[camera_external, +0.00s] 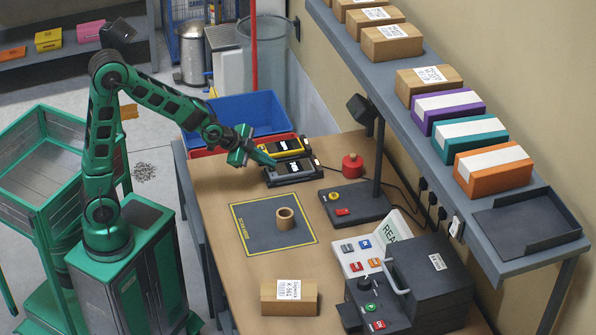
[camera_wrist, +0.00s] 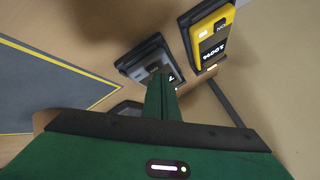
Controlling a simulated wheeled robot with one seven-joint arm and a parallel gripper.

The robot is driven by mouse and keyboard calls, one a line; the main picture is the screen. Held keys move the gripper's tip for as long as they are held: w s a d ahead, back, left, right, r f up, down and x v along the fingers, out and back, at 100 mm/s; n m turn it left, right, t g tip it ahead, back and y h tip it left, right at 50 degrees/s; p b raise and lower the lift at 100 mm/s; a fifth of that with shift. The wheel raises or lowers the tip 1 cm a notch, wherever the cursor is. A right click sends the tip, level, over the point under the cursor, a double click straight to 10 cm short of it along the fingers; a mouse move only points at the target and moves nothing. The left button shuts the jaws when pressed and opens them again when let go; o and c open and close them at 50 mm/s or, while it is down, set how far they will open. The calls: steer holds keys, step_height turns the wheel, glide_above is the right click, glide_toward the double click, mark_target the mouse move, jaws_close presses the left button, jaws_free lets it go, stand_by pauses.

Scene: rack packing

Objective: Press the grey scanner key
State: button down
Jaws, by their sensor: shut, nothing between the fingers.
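The grey scanner (camera_external: 293,171) lies in a dark holder on the bench, just in front of the yellow scanner (camera_external: 283,148). Both have dark faces with white lettering. In the wrist view the grey scanner (camera_wrist: 148,64) is just beyond my fingertips, and the yellow scanner (camera_wrist: 211,36) is up to the right. My gripper (camera_external: 270,161) is shut and empty, its tip by the left end of the grey scanner. In the wrist view my gripper (camera_wrist: 162,80) overlaps that scanner's lower edge. I cannot tell whether it touches; the grey scanner's key is not clearly visible.
A blue bin (camera_external: 235,115) stands behind the scanners.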

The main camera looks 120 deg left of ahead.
steer(key=shift+f, duration=0.2)
stand_by(0.4)
steer(key=shift+r, duration=0.55)
step_height(320, 180, up, 6)
stand_by(0.8)
stand_by(0.3)
